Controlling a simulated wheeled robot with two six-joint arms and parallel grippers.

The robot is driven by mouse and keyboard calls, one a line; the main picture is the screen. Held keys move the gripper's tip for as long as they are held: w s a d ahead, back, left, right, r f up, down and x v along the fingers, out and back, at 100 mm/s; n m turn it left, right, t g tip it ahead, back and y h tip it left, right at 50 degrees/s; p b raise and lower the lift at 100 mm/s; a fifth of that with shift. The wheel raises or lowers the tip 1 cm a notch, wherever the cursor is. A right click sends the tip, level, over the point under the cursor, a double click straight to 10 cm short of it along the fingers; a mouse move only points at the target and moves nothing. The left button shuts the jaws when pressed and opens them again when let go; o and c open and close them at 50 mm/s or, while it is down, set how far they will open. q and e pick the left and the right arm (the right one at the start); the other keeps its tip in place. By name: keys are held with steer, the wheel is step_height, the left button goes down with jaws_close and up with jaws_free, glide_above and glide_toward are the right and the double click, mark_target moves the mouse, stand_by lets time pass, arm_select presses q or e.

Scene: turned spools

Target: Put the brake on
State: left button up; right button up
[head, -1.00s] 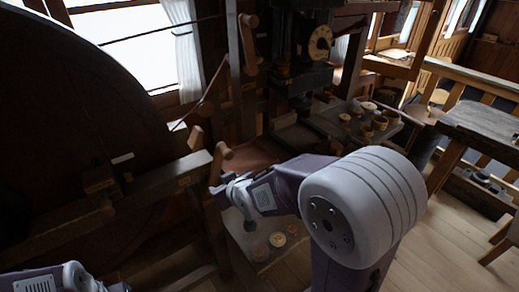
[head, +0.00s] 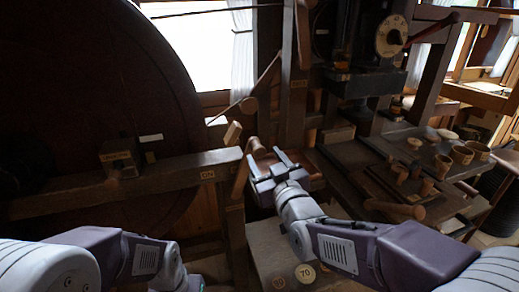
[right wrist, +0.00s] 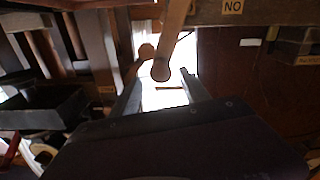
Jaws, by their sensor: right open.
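The large dark wheel (head: 70,90) fills the left of the head view, with a wooden beam (head: 150,178) across it bearing an "ON" label (head: 207,174). A wooden lever handle (head: 258,148) with a rounded end stands near the beam's right end. My right gripper (head: 268,160) is open at this handle. In the right wrist view the rounded handle end (right wrist: 160,70) shows in the gap between the two fingers (right wrist: 163,85); I cannot tell how deep it sits, and no grip shows. My left forearm is at the lower left; its gripper is out of frame.
Another wooden peg (head: 232,134) is close left of the handle. Upright posts (head: 294,80) stand behind my right gripper. A bench at the right holds small wooden cups (head: 461,155). A board with a "70" disc (head: 305,274) lies below my right arm.

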mark_target(257, 147)
steer(key=x, duration=0.6)
steer(key=shift+w+a, duration=0.2)
steer(key=shift+w, duration=0.15)
jaws_close()
steer(key=shift+f, duration=0.1)
stand_by(0.8)
